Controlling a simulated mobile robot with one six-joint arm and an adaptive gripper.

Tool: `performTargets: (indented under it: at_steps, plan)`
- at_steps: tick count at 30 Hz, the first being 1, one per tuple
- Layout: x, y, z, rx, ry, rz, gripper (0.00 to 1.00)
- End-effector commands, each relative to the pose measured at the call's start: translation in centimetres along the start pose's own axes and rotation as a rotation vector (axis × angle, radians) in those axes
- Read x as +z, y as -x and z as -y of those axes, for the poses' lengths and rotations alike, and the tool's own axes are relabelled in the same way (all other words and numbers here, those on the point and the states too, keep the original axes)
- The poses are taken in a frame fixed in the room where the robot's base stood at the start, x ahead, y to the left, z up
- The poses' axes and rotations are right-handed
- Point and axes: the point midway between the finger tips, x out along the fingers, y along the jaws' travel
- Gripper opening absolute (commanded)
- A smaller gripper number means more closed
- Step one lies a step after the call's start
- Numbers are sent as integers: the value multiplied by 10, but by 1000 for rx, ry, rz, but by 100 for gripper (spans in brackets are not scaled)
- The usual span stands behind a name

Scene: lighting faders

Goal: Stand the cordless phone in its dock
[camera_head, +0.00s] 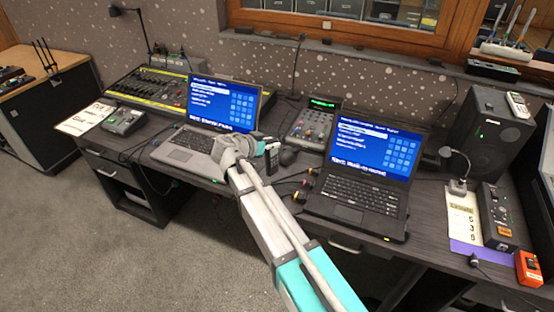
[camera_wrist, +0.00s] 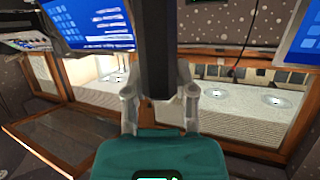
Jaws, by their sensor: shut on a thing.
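My gripper (camera_head: 262,147) is above the desk between the two laptops, shut on a slim dark handset that I take to be the cordless phone (camera_head: 273,162). The handset hangs roughly upright and its lower end is close to the desk; I cannot tell whether it touches. In the wrist view, the two fingers of my gripper (camera_wrist: 160,102) close on either side of the long black handset (camera_wrist: 157,50). A small dark rounded thing (camera_head: 288,157) is just right of the handset; I cannot tell whether it is the dock.
The left laptop (camera_head: 190,140) and right laptop (camera_head: 360,190) stand open on either side. A small mixer (camera_head: 310,125) is behind. Cables with coloured plugs (camera_head: 302,190) lie in front. A pale handset-like device (camera_head: 517,104) lies on the black speaker (camera_head: 485,130) at right.

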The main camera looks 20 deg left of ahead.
Motion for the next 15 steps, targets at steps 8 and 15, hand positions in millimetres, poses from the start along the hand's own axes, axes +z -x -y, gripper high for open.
performTargets:
  at_steps: [8,15]
  plan:
    - [16,-24,10,0,-1,0,0]
    - [16,-27,11,0,-1,0,0]
